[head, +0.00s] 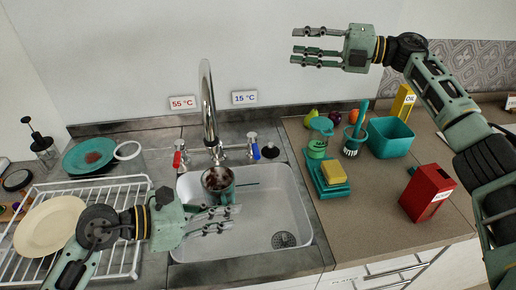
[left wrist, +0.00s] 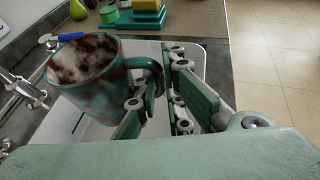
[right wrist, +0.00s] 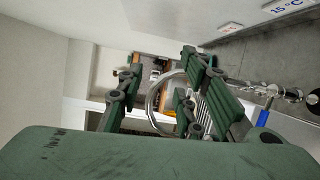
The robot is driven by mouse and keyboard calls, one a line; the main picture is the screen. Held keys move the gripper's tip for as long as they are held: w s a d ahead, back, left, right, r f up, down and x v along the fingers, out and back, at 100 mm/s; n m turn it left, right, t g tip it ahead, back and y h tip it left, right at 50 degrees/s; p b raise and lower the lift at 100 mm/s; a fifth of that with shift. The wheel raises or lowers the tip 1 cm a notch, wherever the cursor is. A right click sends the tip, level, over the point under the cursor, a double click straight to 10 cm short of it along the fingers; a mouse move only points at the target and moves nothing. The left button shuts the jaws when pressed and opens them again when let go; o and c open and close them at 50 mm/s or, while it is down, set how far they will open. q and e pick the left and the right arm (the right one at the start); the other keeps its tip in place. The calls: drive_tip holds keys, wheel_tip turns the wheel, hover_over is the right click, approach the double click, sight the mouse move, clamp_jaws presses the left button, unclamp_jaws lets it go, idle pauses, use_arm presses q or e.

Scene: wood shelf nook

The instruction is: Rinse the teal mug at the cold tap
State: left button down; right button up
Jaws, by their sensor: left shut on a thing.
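The teal mug (head: 226,193) is over the sink basin (head: 285,205), just below the faucet spout (head: 208,100). Brown residue shows at its mouth. My left gripper (head: 218,219) is shut on its handle; the left wrist view shows the mug (left wrist: 95,80) beside the fingers (left wrist: 155,100). The cold tap (head: 254,149), with a blue mark, stands right of the faucet under the 15 °C label (head: 244,98). The hot tap (head: 178,157) has a red mark, near the 55 °C label (head: 182,102). I see no running water. My right gripper (head: 305,47) is open and empty, high above the counter.
A dish rack (head: 120,188) with a cream plate (head: 48,226) stands left of the sink. A stained teal plate (head: 90,156) lies behind it. On the right counter are a yellow sponge (head: 333,172), a teal bin (head: 390,138) and a red box (head: 426,193). Air around my right gripper is clear.

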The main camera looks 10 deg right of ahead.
drive_tip(key=s+a+f+n+g+h, duration=0.3)
drive_tip(key=s+a+f+g+h, duration=0.15)
drive_tip(key=a+f, duration=0.45)
drive_tip(key=g+h, duration=0.2)
drive_tip(key=h, duration=0.5)
hover_over(257, 152)
drive_tip(key=d, duration=0.1)
wheel_tip(257, 152, down, 4)
drive_tip(key=f+h, duration=0.1)
drive_tip(key=f, duration=0.7)
drive_tip(key=f+h, duration=0.1)
drive_tip(key=f, duration=0.3)
drive_tip(key=shift+a+f+h, duration=0.35)
clamp_jaws()
